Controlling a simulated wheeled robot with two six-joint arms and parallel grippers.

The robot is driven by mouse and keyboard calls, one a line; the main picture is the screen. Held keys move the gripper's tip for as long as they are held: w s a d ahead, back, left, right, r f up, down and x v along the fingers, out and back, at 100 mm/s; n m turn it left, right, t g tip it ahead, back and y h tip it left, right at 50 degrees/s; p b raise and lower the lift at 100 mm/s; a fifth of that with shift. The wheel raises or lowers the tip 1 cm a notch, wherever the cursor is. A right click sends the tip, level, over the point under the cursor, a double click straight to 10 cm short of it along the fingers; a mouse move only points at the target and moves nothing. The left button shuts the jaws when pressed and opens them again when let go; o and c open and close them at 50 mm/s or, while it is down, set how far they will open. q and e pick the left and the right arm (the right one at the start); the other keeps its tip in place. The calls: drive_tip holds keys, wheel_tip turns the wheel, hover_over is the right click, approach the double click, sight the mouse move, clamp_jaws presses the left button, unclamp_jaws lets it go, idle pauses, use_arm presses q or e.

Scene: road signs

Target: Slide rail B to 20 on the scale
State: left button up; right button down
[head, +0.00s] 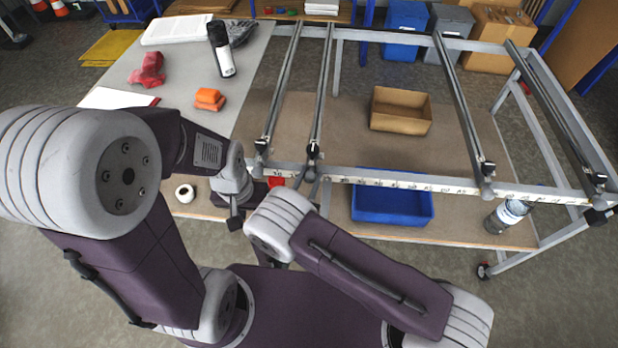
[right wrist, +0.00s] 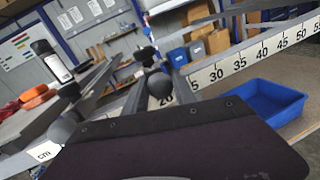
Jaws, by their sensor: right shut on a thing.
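Several long rails run from the frame's back bar to its front bar, which carries a white cm scale (head: 400,182). No letter is readable on any rail, so I cannot tell B by label. The second rail from the left (head: 322,85) ends in a dark clamp and a round knob. My right gripper (head: 311,178) is shut on that knob, mostly hidden by my arm. In the right wrist view the knob (right wrist: 159,86) stands beside the partly covered 20 mark (right wrist: 165,100). The leftmost rail (head: 282,85) is close on its left. My left gripper (head: 236,217) hangs left of the frame, fingers unclear.
Two more rails (head: 460,105) (head: 560,115) stand to the right, leaving a wide gap along the scale. Below are a cardboard box (head: 400,122), a blue bin (head: 392,218) and a bottle (head: 505,216). A grey table (head: 185,75) on the left holds a spray can (head: 221,50).

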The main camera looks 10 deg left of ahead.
drive_tip(key=c, duration=1)
unclamp_jaws()
drive_tip(key=shift+r, duration=0.1)
drive_tip(key=shift+r, duration=0.1)
